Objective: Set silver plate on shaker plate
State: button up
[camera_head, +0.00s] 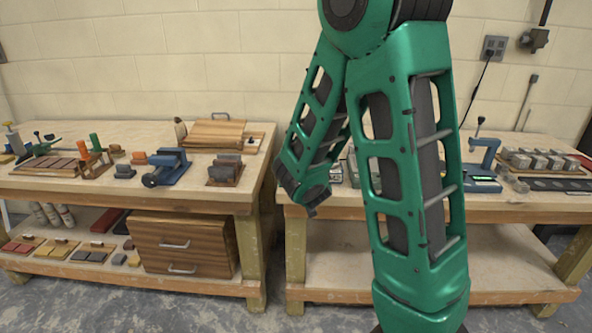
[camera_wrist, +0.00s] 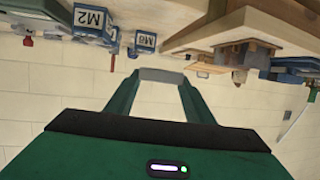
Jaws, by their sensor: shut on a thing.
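My gripper (camera_wrist: 162,85) shows in the wrist view with its two green fingers reaching up the picture. A flat grey, silvery piece spans between the fingertips, and I take it to be the silver plate (camera_wrist: 162,75). The fingers are shut on it, and it is held in the air, with the wall behind. In the head view my green arm covers the middle, and the gripper and plate cannot be made out clearly. I cannot pick out the shaker plate for sure; part of the right bench is hidden behind my arm.
The left bench (camera_head: 100,187) carries a blue vise-like tool (camera_head: 166,167), a wooden board (camera_head: 214,133) and small blocks. A wooden drawer box (camera_head: 184,245) stands below. The right bench (camera_head: 520,208) holds a blue device (camera_head: 485,153) and grey blocks (camera_head: 540,160). Blue boxes marked M2 (camera_wrist: 90,18) and M6 (camera_wrist: 145,40) appear upside down.

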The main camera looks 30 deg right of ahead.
jog(key=w+a+f+n+y, duration=0.1)
jog(key=w+a+f, duration=0.15)
jog(key=a, duration=0.35)
jog(key=w+a+f+y, duration=0.1)
jog(key=a+f, duration=0.3)
jog(key=a, duration=0.2)
jog(key=s+d+r+m+h, duration=0.1)
jog(key=s+d+r+h, duration=0.1)
jog(key=s+d+r, duration=0.2)
jog(key=d+r, duration=0.3)
jog(key=d, duration=0.4)
jog(key=shift+s+r, duration=0.15)
jog(key=shift+d, duration=0.15)
jog(key=w+d+f, duration=0.4)
jog(key=w+d, duration=0.1)
jog(key=w+d+f, duration=0.2)
jog(key=d+f, duration=0.1)
jog(key=shift+w+d, duration=0.15)
jog(key=shift+w, duration=0.2)
jog(key=shift+f, duration=1.85)
jog(key=shift+f, duration=0.15)
jog(key=o, duration=1.2)
